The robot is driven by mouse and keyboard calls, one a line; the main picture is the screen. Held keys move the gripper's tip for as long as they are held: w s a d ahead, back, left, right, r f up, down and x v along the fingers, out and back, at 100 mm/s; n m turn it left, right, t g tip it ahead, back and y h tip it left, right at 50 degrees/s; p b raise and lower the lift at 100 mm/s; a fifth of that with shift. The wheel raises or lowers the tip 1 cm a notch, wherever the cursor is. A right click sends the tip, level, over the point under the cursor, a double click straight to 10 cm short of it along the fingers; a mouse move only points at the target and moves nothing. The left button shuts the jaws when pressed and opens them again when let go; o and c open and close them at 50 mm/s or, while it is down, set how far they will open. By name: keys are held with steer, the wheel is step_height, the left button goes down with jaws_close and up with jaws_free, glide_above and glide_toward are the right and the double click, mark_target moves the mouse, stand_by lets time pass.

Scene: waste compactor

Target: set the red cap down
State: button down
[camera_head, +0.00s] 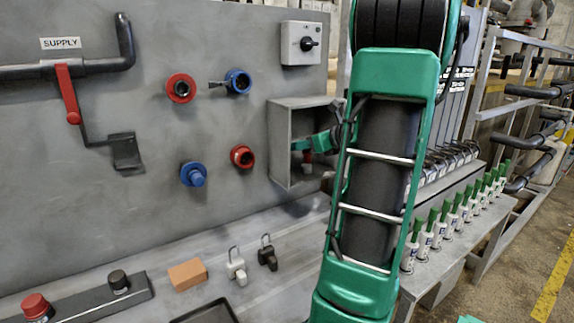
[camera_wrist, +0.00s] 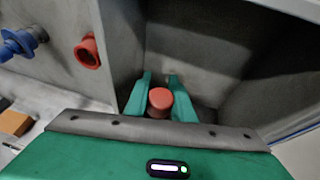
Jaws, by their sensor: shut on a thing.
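The red cap (camera_wrist: 159,101) is between the two green fingers of my gripper (camera_wrist: 160,88) in the wrist view. My gripper is shut on it. In the head view, my gripper (camera_head: 306,148) reaches into an open grey box (camera_head: 290,172) on the panel, and a bit of the red cap (camera_head: 307,157) shows there. The box's walls and back also show around my gripper in the wrist view (camera_wrist: 215,65). I cannot tell whether the cap touches the box floor.
Red and blue fittings (camera_head: 242,156) sit on the panel left of the box. The ledge below holds an orange block (camera_head: 187,274), two padlocks (camera_head: 236,266) and a button bar (camera_head: 100,298). Several green-topped bottles (camera_head: 438,232) stand on the right. The box walls closely surround my gripper.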

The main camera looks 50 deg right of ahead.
steer(key=w+f, duration=0.2)
steer(key=w, duration=0.1)
steer(key=shift+w+d+f, duration=0.15)
steer(key=shift+d+f, duration=0.1)
steer(key=shift+d, duration=0.15)
steer(key=shift+f, duration=2)
steer(key=shift+w+f, duration=0.2)
steer(key=shift+f, duration=0.05)
steer(key=c, duration=1.5)
jaws_free()
